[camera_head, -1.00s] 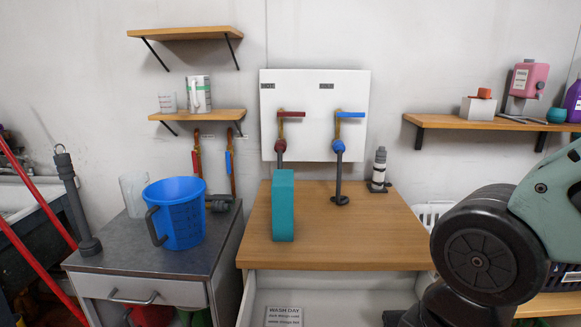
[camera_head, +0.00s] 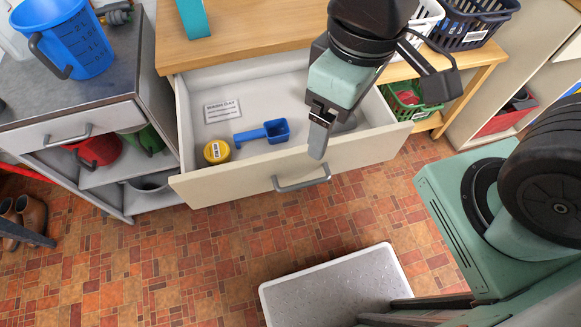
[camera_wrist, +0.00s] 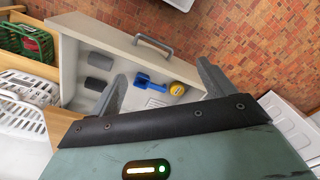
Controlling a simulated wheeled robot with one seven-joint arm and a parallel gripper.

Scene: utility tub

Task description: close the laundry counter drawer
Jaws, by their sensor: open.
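The laundry counter drawer (camera_head: 232,170) is pulled out from under the wooden counter, with its white front and grey bar handle (camera_head: 302,184) facing the room. In it lie a blue scoop (camera_head: 264,132), a round yellow tin (camera_head: 216,151) and a paper label (camera_head: 222,111). My gripper (camera_head: 319,128) is over the right part of the drawer, near the inner side of its front; I cannot tell whether it touches. The wrist view shows the drawer front (camera_wrist: 115,36) beyond the parted fingers (camera_wrist: 165,85), with nothing between them, and two dark grey pieces in the drawer.
A grey-topped cabinet (camera_head: 70,112) with a blue jug (camera_head: 66,40) stands left of the drawer. A white-edged step (camera_head: 335,285) is on the tiled floor in front. Baskets, including a green one (camera_head: 411,101), stand at the right.

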